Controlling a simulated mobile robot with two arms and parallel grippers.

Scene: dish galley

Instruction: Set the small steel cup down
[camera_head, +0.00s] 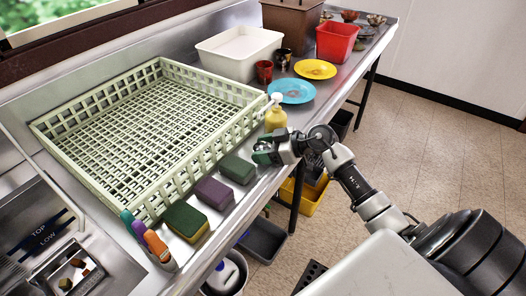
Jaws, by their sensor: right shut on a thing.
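My right gripper (265,151) reaches in from the right over the front edge of the steel counter (262,196). It is shut on the small steel cup. Little of the cup can be made out between the green-tipped fingers, and its tilt cannot be told. The gripper is just in front of a yellow pump bottle (275,118) and right of a dark green sponge (237,169). Whether the cup touches the counter cannot be told. My left gripper is not in view.
A pale green dish rack (143,211) fills the counter's left. Purple (213,193) and green-yellow (186,221) sponges line the front. Blue (291,91) and yellow (315,69) plates, a red cup (264,71), a white tub (238,68) and a red bin (336,41) stand farther back.

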